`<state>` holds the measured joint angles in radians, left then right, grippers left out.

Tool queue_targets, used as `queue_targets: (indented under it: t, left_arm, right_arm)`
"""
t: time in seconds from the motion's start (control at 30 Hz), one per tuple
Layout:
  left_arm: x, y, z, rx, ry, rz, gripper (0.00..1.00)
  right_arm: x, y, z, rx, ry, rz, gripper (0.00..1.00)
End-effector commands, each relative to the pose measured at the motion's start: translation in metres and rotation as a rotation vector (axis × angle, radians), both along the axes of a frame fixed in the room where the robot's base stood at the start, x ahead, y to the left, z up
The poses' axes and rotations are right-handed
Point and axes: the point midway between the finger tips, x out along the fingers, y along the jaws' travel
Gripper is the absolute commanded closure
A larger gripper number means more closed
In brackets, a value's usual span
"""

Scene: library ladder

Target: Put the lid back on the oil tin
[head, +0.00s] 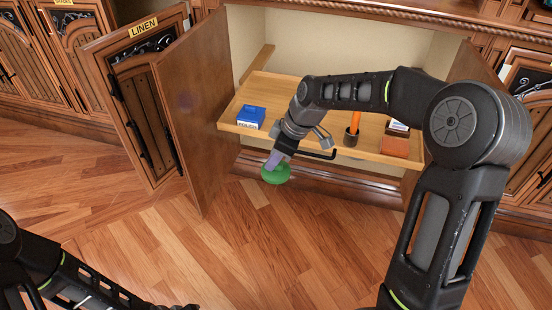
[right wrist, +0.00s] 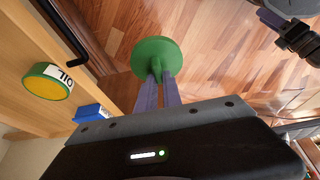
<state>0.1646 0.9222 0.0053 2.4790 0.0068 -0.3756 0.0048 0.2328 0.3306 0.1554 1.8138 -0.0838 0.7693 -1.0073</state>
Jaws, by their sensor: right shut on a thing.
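The green round lid (head: 276,174) hangs in front of the drawer, over the floor. My right gripper (head: 276,160) is shut on it; the right wrist view shows the fingers closed on the knob of the lid (right wrist: 153,53). The oil tin (right wrist: 46,84) is in the right wrist view at left, on the drawer, with a green side, a white OIL label and a yellow round top face. The lid is apart from it. In the head view the tin is hidden, apparently behind my right arm. My left gripper (right wrist: 270,20) is far off at upper right; its jaw state is unclear.
A black handle (head: 320,154) sticks out in front.

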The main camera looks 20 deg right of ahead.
Motion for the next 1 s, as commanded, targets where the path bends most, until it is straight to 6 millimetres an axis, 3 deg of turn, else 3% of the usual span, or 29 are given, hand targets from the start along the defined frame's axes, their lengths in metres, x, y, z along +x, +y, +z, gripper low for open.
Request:
queue_targets:
  t: [0.63, 0.77, 1.0]
  left_arm:
    - [0.0, 0.0, 0.0, 0.0, 0.0, 0.0, 0.6]
    - [0.0, 0.0, 0.0, 0.0, 0.0, 0.0, 0.6]
    - [0.0, 0.0, 0.0, 0.0, 0.0, 0.0, 0.6]
  right_arm:
    - [-0.001, 0.001, 0.004, -0.001, -0.002, -0.034, 1.0]
    - [-0.002, 0.004, 0.014, -0.001, -0.004, -0.14, 1.0]
    - [-0.003, 0.009, 0.045, -0.002, -0.009, -0.482, 1.0]
